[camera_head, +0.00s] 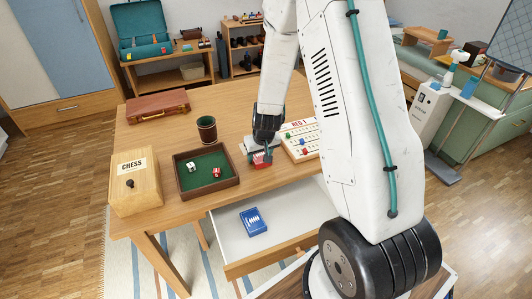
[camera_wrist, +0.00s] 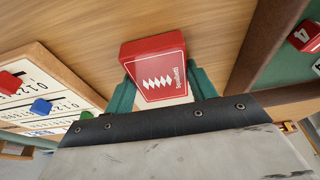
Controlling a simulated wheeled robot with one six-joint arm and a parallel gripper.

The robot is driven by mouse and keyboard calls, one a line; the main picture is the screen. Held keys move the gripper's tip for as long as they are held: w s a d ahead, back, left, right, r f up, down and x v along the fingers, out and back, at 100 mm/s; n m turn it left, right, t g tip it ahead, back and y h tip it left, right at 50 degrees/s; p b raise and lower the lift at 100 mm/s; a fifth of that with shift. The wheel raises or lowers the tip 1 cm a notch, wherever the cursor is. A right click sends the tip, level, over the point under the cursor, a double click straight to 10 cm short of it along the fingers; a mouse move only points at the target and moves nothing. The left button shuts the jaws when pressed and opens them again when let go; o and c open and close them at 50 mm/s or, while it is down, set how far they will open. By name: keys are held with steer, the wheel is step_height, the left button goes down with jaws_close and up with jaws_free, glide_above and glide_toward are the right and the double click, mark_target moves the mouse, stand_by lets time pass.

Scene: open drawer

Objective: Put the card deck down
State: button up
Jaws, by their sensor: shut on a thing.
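My gripper (camera_head: 262,150) is shut on a red card deck (camera_head: 261,160), above or on the table (camera_head: 160,120) between the dice tray and the scoreboard. In the wrist view the red deck (camera_wrist: 155,62) shows its printed face, with white diamonds, between my green fingertips (camera_wrist: 160,90). I cannot tell whether the deck touches the wood. A blue card deck (camera_head: 253,222) lies in the open white drawer (camera_head: 285,215) below the table's front edge.
A green-lined tray (camera_head: 205,188) with dice stands left of my gripper, with a dark cup (camera_head: 206,129) behind it. A scoreboard (camera_head: 300,140) is close on the right. A wooden CHESS box (camera_head: 135,182) and brown case (camera_head: 158,106) are further left. The table behind the gripper is clear.

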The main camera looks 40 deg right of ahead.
steer(key=o, duration=1)
steer(key=shift+f, duration=0.1)
steer(key=shift+r, duration=0.2)
steer(key=s+a+v, duration=0.1)
steer(key=a+v, duration=0.1)
steer(key=v, duration=0.9)
steer(key=s+a+f+v, duration=0.1)
steer(key=v, duration=1)
steer(key=s+a+r, duration=0.2)
steer(key=s+r, duration=0.2)
steer(key=s, duration=0.3)
steer(key=s+a+r+n+g, duration=0.1)
steer(key=s+a+r, duration=0.1)
steer(key=s+r, duration=0.2)
steer(key=s+a+r+n+g, duration=0.1)
steer(key=s+a+r, duration=0.2)
steer(key=s, duration=0.7)
steer(key=shift+s+r+y, duration=0.4)
steer(key=shift+r, duration=0.25)
